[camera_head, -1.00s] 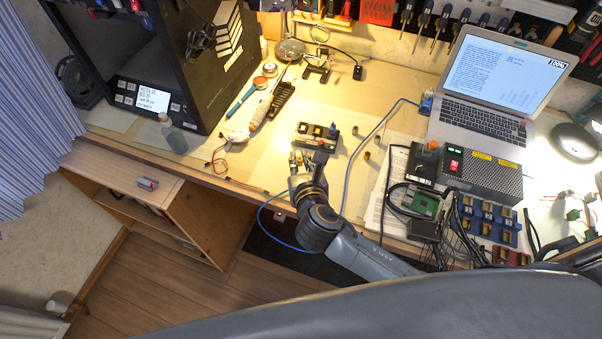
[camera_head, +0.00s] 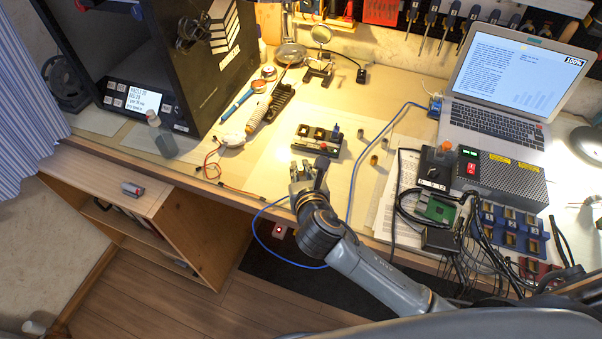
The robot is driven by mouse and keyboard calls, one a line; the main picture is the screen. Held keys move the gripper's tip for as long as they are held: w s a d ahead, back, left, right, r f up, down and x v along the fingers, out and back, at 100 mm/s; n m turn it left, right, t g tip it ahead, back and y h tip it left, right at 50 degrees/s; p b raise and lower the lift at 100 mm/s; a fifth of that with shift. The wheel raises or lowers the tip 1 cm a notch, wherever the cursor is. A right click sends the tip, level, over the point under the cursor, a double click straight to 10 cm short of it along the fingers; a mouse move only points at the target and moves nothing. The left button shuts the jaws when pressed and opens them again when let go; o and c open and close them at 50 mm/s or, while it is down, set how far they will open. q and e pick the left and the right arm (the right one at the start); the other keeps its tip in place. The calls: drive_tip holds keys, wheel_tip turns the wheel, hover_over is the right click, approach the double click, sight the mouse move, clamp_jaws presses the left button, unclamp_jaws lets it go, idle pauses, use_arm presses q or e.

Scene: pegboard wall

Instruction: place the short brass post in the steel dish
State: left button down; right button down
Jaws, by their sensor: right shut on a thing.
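My right gripper (camera_head: 308,168) is over the bench, just in front of a small black holder. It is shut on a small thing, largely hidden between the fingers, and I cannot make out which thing. Small brass-coloured posts stand on the bench to the right of the gripper, one nearer (camera_head: 374,160) and one farther back (camera_head: 384,144). I cannot tell their heights well. A round steel dish (camera_head: 289,54) sits at the back of the bench, well beyond the gripper. My left gripper is not in view.
The black holder (camera_head: 317,141) with a red knob stands right behind the gripper. A blue cable (camera_head: 357,168) runs to its right. A soldering iron stand and a magnifier (camera_head: 321,34) are near the dish. The laptop (camera_head: 497,125) and power supply fill the right side.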

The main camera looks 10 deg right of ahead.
drive_tip(key=c, duration=1.7)
unclamp_jaws()
drive_tip(key=shift+f, duration=0.1)
drive_tip(key=o, duration=0.3)
drive_tip(key=shift+o, duration=0.2)
